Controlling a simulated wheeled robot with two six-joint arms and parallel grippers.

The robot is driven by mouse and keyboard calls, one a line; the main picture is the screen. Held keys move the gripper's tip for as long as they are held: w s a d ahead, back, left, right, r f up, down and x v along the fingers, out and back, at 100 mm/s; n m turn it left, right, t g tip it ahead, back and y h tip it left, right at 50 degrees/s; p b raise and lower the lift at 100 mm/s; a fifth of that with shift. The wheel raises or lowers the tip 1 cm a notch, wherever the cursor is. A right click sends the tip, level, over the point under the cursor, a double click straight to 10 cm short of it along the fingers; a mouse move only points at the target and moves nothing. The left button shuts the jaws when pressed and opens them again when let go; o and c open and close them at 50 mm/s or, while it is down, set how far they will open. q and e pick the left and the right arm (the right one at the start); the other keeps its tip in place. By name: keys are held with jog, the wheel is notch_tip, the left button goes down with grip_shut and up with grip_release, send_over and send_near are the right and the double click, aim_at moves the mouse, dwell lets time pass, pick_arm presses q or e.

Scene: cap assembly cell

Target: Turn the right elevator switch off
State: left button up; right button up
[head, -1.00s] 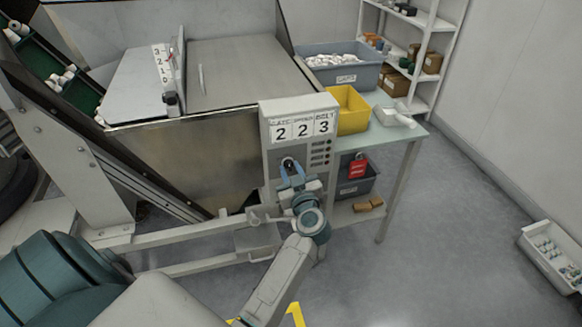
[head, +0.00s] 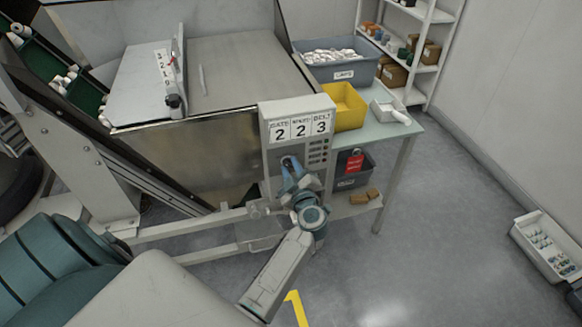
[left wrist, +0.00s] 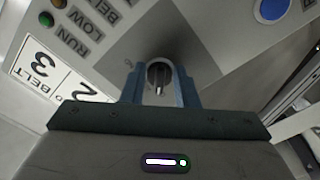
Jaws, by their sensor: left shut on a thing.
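The control panel (head: 297,125) is a grey box on the front of the machine, with GATE, SPEED and BELT cards reading 2, 2, 3. The switch (left wrist: 159,76) is a round dark rotary knob low on the panel face. My left gripper (head: 289,162) is at the panel with its blue fingers on the knob. In the left wrist view my left gripper (left wrist: 161,88) has one finger on each side of the knob and is shut on it. The fingers hide part of the switch in the head view. My right gripper does not show.
A blue button (left wrist: 271,9) and small RUN and LOW lamps (left wrist: 46,19) are on the panel. A side table (head: 385,140) to its right holds a yellow bin (head: 346,110) and a grey caps bin (head: 335,72). The floor at right is mostly clear.

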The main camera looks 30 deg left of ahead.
pick_arm(q)
jog(key=shift+f, duration=0.1)
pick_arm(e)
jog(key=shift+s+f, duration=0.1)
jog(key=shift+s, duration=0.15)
pick_arm(q)
jog(key=o, duration=1)
